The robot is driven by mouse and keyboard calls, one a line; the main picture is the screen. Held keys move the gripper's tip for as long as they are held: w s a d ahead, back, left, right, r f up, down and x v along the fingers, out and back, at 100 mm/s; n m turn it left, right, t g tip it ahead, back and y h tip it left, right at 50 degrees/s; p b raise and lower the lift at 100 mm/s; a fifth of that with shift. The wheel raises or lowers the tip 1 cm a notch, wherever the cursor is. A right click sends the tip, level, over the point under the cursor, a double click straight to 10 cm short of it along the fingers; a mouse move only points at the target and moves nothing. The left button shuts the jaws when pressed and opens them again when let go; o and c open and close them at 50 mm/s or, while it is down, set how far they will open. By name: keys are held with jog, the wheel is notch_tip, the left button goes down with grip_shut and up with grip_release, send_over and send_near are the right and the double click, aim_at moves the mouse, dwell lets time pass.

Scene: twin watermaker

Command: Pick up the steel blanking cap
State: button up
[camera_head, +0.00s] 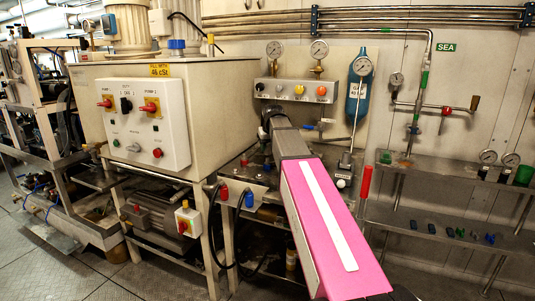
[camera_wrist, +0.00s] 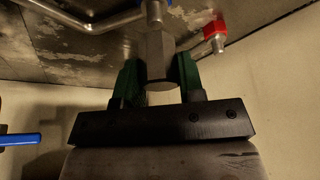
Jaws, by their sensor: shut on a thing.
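In the wrist view, the steel blanking cap (camera_wrist: 156,58) is a grey, hex-sided piece with a round end face. It lies between the two green fingertips of my gripper (camera_wrist: 158,80), which is shut on it. Its far end is close to a steel pipe fitting with a blue part; I cannot tell whether the two are still joined. In the head view, my gripper and the cap are mostly hidden behind my own pink arm, near the gauge panel.
A red-capped fitting (camera_wrist: 214,31) stands close to the right of my gripper. A blue lever (camera_wrist: 20,139) is at the lower left. In the head view, a gauge panel (camera_head: 296,91), a blue cylinder (camera_head: 361,100) and a control box (camera_head: 146,124) surround the arm's end.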

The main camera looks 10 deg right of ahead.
jog(key=s+a+r, duration=0.5)
jog(key=a+r, duration=0.2)
jog(key=a, duration=0.3)
jog(key=shift+a, duration=0.25)
jog(key=o, duration=0.3)
jog(key=c, duration=0.3)
jog(key=shift+s, duration=0.15)
